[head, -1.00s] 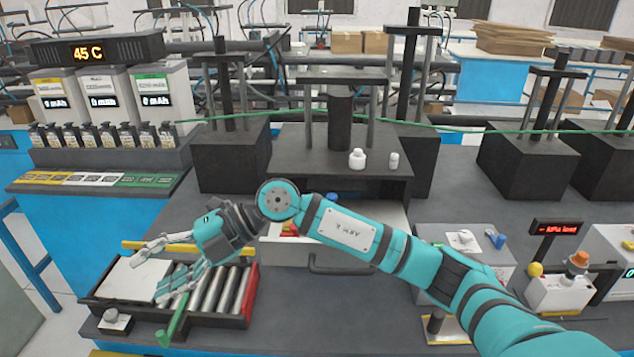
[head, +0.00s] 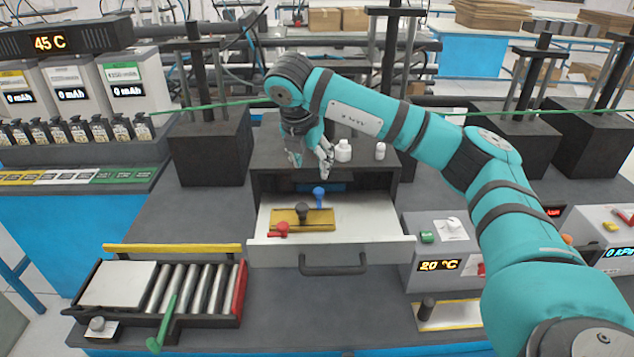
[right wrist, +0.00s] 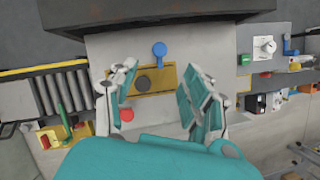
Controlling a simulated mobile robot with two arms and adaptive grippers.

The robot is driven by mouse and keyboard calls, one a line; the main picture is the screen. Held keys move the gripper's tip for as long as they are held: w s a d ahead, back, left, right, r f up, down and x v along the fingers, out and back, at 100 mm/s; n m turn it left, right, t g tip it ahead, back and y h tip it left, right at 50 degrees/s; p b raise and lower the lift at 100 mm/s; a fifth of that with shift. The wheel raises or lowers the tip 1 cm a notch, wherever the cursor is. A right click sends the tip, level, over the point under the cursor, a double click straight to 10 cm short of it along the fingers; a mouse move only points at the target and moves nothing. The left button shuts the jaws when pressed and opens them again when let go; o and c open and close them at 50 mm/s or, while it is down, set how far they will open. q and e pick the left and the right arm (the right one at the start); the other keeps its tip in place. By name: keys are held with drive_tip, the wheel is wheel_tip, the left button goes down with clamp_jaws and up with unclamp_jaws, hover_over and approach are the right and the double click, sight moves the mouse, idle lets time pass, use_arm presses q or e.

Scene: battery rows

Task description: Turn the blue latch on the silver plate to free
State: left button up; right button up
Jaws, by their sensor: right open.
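A blue latch (head: 319,197) with a round head stands in the open drawer's pale, silver-looking panel (head: 375,222), just behind a brass plate (head: 320,226). It also shows in the right wrist view (right wrist: 160,50). My right gripper (head: 311,163) is open and empty, pointing down above the back of the drawer. In the right wrist view its fingers (right wrist: 160,72) are spread to both sides of the brass plate, with the blue latch seen between and beyond them. My left gripper is not in view.
A dark housing (head: 270,150) with white bottles (head: 343,151) rises behind the drawer. A roller tray (head: 90,295) lies at left, a grey control box (head: 410,265) at right. The drawer handle (head: 333,268) projects forward. Another blue lever (right wrist: 290,46) is on the right.

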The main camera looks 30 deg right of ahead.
sight(318, 191)
drive_tip(key=p+x, duration=0.3)
drive_tip(key=x, duration=0.6)
drive_tip(key=shift+f+p, duration=0.2)
drive_tip(key=shift+p, duration=0.1)
drive_tip(key=shift+w+d+f, duration=0.1)
drive_tip(key=shift+d+f, duration=0.1)
drive_tip(key=shift+f, duration=0.4)
clamp_jaws()
